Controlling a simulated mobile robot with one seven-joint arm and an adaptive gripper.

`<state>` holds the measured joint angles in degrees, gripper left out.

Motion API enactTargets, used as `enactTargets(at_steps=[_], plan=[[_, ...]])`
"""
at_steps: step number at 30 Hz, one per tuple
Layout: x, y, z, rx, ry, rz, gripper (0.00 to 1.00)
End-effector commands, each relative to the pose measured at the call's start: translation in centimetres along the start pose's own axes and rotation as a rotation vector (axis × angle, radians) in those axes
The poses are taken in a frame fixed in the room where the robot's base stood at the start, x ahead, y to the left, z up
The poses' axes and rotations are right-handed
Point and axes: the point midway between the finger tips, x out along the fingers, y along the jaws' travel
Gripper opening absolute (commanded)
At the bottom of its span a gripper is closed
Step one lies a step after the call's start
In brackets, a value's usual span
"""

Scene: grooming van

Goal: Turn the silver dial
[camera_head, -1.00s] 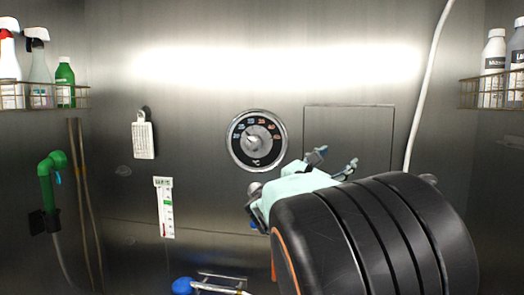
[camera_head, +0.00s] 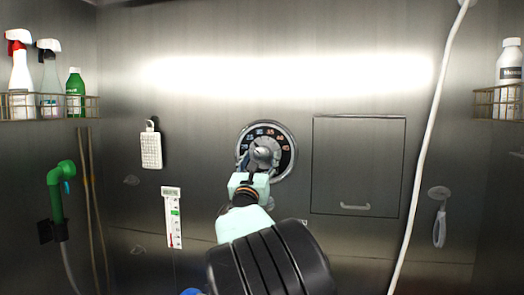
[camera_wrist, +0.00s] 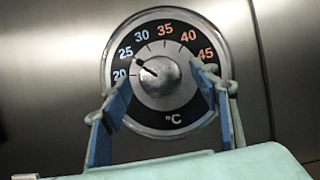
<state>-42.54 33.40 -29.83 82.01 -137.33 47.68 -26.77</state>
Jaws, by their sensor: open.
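The silver dial (camera_head: 263,154) is a round knob on a black temperature face with a silver rim, set in the steel back wall. In the wrist view the silver dial (camera_wrist: 160,77) shows its pointer at the upper left, between 20 and 25. My gripper (camera_head: 258,165) is in front of the dial and hides its lower part in the head view. In the wrist view my gripper (camera_wrist: 160,90) is open, with one blue-padded finger left and one right of the knob. I cannot tell whether either finger touches it.
A panel door (camera_head: 358,165) with a handle lies right of the dial. A white hose (camera_head: 425,150) hangs further right. A white remote-like holder (camera_head: 151,150) and a thermometer strip (camera_head: 173,218) are on the left wall area. Bottle racks (camera_head: 50,105) flank both sides.

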Motion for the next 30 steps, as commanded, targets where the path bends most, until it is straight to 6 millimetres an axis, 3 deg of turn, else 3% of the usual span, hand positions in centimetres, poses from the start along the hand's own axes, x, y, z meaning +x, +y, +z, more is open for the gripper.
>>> enactTargets(at_steps=[6,19,30], plan=[[2.4,0.0,0.1,-0.001,-0.001,-0.001,0.56],[3.0,0.0,0.0,0.0,0.0,-0.001,0.55],[2.9,0.0,0.0,0.0,0.0,-0.001,0.14]])
